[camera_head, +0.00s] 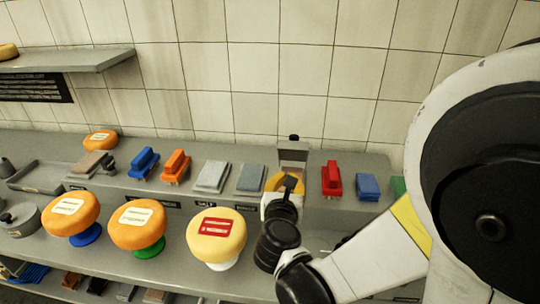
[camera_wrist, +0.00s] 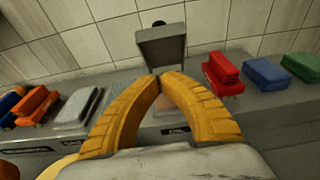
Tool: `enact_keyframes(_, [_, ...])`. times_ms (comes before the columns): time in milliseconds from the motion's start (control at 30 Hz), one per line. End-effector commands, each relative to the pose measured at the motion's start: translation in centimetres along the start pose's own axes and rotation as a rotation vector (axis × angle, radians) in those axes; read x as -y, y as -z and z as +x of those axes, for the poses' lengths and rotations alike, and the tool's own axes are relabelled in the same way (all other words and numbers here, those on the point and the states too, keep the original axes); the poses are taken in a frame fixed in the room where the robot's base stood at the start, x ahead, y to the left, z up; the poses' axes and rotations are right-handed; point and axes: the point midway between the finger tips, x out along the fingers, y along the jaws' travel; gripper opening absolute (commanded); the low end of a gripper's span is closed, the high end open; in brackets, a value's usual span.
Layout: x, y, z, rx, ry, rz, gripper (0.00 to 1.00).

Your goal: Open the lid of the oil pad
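The oil pad's grey lid (camera_head: 293,152) stands raised at the back of the shelf, with a black knob on its top edge. In the wrist view the lid (camera_wrist: 162,48) shows its flat face, tilted up, just beyond my fingertips. A brownish surface, seemingly the pad (camera_wrist: 158,103), shows through the gap between my fingers; most of the box is hidden by them. My gripper (camera_wrist: 160,77) has two curved yellow fingers whose tips meet in front of the lid's lower edge. Nothing shows between the tips. Whether they touch the lid is unclear. In the head view my gripper (camera_head: 287,180) is partly hidden by my wrist.
Brushes and pads flank the box: a grey block (camera_head: 251,178) on the left, a red brush (camera_head: 331,180) and a blue block (camera_head: 368,187) on the right. Cheese wheels, including a yellow one (camera_head: 202,246), stand in front on the left. A tiled wall (camera_head: 305,110) is behind.

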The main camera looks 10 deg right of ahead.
Motion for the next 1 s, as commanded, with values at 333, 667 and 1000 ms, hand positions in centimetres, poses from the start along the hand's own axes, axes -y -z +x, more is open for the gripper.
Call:
enact_keyframes(333, [0.1,0.2,7.6,-0.001,0.003,0.005,0.0])
enact_keyframes(667, [0.0,-2.6,9.8,-0.001,0.0,0.005,0.0])
enact_keyframes(1000, [0.0,-2.8,10.0,-0.001,0.0,0.005,0.0])
